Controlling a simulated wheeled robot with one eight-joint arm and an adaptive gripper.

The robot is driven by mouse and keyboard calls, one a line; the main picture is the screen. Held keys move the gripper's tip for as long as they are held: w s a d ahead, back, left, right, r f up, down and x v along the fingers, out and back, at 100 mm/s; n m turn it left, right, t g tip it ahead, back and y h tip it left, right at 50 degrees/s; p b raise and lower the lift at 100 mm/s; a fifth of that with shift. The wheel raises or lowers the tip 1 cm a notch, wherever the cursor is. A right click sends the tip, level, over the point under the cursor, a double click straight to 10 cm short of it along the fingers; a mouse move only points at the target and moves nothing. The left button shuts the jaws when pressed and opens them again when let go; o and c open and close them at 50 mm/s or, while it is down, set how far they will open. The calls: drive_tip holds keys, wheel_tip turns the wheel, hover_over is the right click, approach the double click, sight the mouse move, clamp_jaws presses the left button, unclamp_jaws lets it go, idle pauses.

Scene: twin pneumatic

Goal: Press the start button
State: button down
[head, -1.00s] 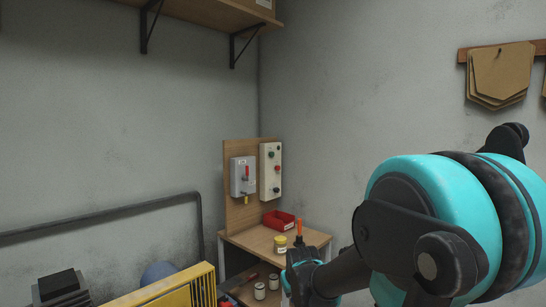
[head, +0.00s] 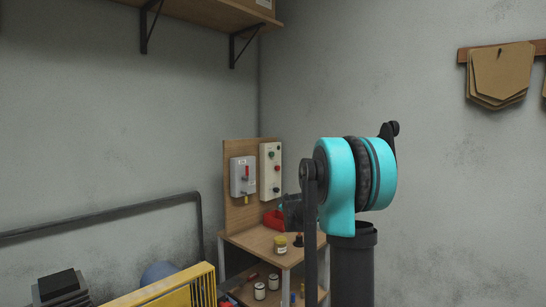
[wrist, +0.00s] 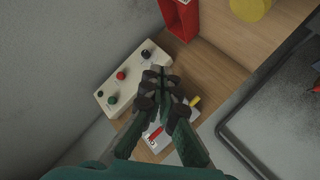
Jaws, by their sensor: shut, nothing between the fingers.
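A cream control box (head: 265,182) hangs on a wooden backboard (head: 236,212), with a green button (head: 271,154) near its top and a red button (head: 277,167) lower down. No start label is readable. In the wrist view the box (wrist: 134,72) is left of the fingers, with the green button (wrist: 112,100) at its lower-left end, the red button (wrist: 121,75) mid-box and a black knob (wrist: 146,53) at the other end. My gripper (wrist: 158,76) is shut and empty, its tips overlapping the box's near side; contact cannot be told. In the head view my arm hides most of it.
A grey switch box with a red lever (head: 243,177) is mounted beside the control box. A red bin (head: 271,218) and a yellow-lidded jar (head: 280,245) stand on the small bench below. A yellow barrier (head: 185,286) and a dark pipe rail (head: 100,214) are at the left.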

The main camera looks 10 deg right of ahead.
sight(272, 154)
drive_tip(key=w+d+r+n+t, duration=0.4)
drive_tip(key=w+r, duration=0.4)
drive_tip(key=w, duration=0.4)
drive_tip(key=w+d+r+n+t, duration=0.3)
drive_tip(key=w+r, duration=0.6)
drive_tip(key=w, duration=0.3)
drive_tip(key=shift+w+d+n+t+y, duration=0.3)
drive_tip(key=shift+d+n+t, duration=0.15)
drive_tip(key=shift+t, duration=0.65)
drive_tip(key=shift+a, duration=0.1)
drive_tip(key=w+a, duration=0.5)
drive_tip(key=w, duration=0.2)
drive_tip(key=shift+w+a, duration=0.15)
drive_tip(key=shift+w+a, duration=0.15)
drive_tip(key=shift+w, duration=0.1)
drive_tip(key=shift+w+a, duration=0.35)
drive_tip(key=shift+w, duration=0.05)
idle(0.6)
drive_tip(key=shift+s+d, duration=0.1)
drive_tip(key=shift+d, duration=0.05)
drive_tip(key=shift+s+d, duration=0.4)
drive_tip(key=shift+s, duration=0.25)
